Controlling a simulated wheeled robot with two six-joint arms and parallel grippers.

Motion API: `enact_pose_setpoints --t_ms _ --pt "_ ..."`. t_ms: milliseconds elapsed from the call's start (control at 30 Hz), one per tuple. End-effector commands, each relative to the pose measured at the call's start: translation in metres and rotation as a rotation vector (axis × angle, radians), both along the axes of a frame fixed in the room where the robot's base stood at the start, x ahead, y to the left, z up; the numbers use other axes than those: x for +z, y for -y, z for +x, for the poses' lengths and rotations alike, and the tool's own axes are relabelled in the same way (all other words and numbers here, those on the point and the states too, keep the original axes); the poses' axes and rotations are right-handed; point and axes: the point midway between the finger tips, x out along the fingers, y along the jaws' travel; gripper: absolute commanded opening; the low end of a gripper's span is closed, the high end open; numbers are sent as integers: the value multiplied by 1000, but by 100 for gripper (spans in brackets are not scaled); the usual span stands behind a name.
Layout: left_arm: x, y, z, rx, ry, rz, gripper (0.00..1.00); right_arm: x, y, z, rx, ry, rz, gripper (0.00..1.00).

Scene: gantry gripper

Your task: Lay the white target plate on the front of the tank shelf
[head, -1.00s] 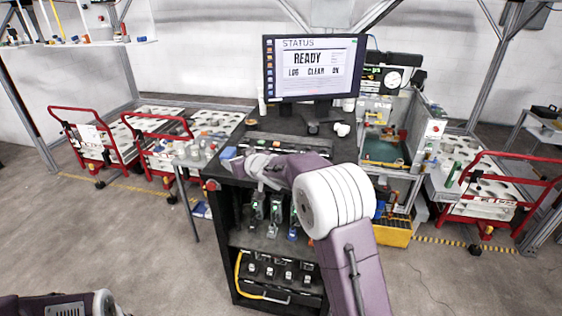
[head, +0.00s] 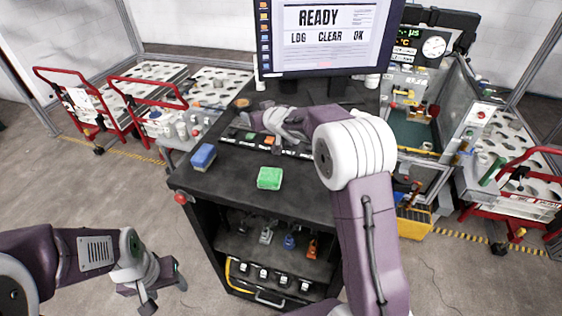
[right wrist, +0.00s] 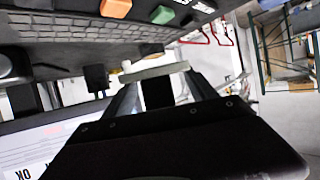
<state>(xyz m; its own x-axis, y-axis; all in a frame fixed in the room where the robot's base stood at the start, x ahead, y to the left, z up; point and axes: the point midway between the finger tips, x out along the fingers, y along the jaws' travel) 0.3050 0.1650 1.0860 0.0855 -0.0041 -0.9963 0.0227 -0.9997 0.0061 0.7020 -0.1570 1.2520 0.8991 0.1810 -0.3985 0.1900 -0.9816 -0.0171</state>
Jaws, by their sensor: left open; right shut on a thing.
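My right gripper (head: 280,122) is over the back part of the black bench. In the right wrist view its fingers (right wrist: 157,82) are shut on a pale, thin bar-like thing, which looks like the white target plate (right wrist: 155,73) seen edge-on. In the head view the plate cannot be made out. My left gripper (head: 162,287) is open and empty, low at the lower left, beside the bench. Right of the bench stands a grey-walled unit with a green floor (head: 415,135). I cannot tell which part is the tank shelf.
The bench top (head: 225,190) holds a blue block (head: 203,156) and a green block (head: 269,178). A monitor (head: 325,40) stands at its back. Red-handled carts stand left and right, one cart (head: 515,185) at the right.

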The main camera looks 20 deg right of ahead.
Motion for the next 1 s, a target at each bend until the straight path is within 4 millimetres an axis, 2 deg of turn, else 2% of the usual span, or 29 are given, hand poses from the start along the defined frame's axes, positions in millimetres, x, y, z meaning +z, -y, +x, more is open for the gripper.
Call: enact_pose_setpoints --t_ms 67,133,300,400,467,600,667,767,900,1000 --pt "-2 0 -1 0 -1 0 56 0 -2 -1 2 3 0 25" --pt "-15 0 -1 0 -1 0 56 -9 -8 -5 3 4 0 25" --pt "-73 -1 -2 1 -2 0 56 -43 -39 -32 6 5 2 25" --pt "-103 -2 -3 0 -1 0 56 -56 -56 -47 5 5 3 25" --pt "-93 -1 -3 0 -3 0 56 -47 -63 -52 8 1 5 25" --pt "-93 -1 -2 0 0 0 56 -54 -74 -62 3 1 3 25" --pt "-84 -1 -2 0 -1 0 56 -54 -82 -68 9 -2 2 25" --pt "-79 -1 -2 0 0 0 56 -62 -90 -76 6 -1 1 25" --pt "-80 -1 -2 0 0 0 56 -68 -90 -78 1 0 -2 25" --pt "-82 -1 -2 0 -1 0 56 -86 -90 -78 1 -3 -3 25"
